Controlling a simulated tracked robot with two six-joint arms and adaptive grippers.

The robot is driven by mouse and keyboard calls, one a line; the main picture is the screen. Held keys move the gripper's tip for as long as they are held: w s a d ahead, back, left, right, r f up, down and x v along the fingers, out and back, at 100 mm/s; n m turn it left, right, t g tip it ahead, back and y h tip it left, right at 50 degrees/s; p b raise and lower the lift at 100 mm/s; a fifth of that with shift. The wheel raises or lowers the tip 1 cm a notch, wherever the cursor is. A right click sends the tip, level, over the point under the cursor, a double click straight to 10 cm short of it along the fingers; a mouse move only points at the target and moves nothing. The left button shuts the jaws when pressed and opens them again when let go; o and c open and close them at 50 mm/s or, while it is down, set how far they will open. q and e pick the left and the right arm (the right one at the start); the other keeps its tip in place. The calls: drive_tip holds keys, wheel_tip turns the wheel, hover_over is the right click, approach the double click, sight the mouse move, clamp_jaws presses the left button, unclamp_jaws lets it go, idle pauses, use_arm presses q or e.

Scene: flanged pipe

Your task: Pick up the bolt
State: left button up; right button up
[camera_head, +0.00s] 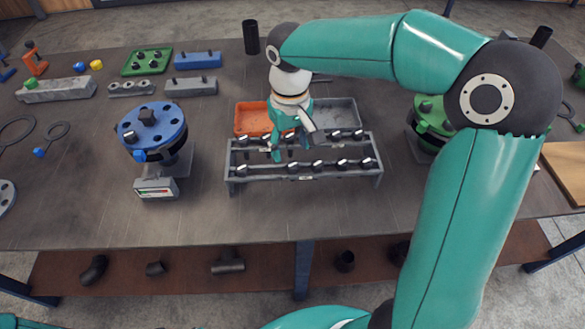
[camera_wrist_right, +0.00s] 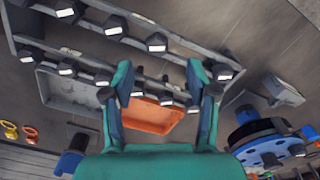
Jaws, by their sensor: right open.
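Dark hex-head bolts with pale tags stand in two rows in a grey rack (camera_head: 305,178) at the middle of the table. A front-row bolt (camera_head: 317,165) shows clear of the gripper. My right gripper (camera_head: 297,147) points down over the rack's back row, left of centre. In the right wrist view the same gripper (camera_wrist_right: 160,76) has its fingers spread, with nothing held. Back-row bolts, among them one bolt (camera_wrist_right: 165,98), show in the gap between the fingers. Whether the fingers are level with the bolt heads I cannot tell. My left gripper is not in view.
An orange tray (camera_head: 250,118) and a grey tray (camera_head: 343,111) sit behind the rack. A blue flange (camera_head: 152,128) stands at left, a green flange (camera_head: 433,118) at right, partly behind my arm. The table in front of the rack is clear.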

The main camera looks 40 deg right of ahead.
sight(291, 163)
drive_tip(key=shift+w+d+f+p, duration=0.1)
drive_tip(key=shift+f+p, duration=0.1)
drive_tip(key=shift+f, duration=1.3)
drive_tip(key=shift+d+f+p, duration=0.1)
drive_tip(key=shift+f+p, duration=0.05)
drive_tip(key=shift+f, duration=1.35)
clamp_jaws()
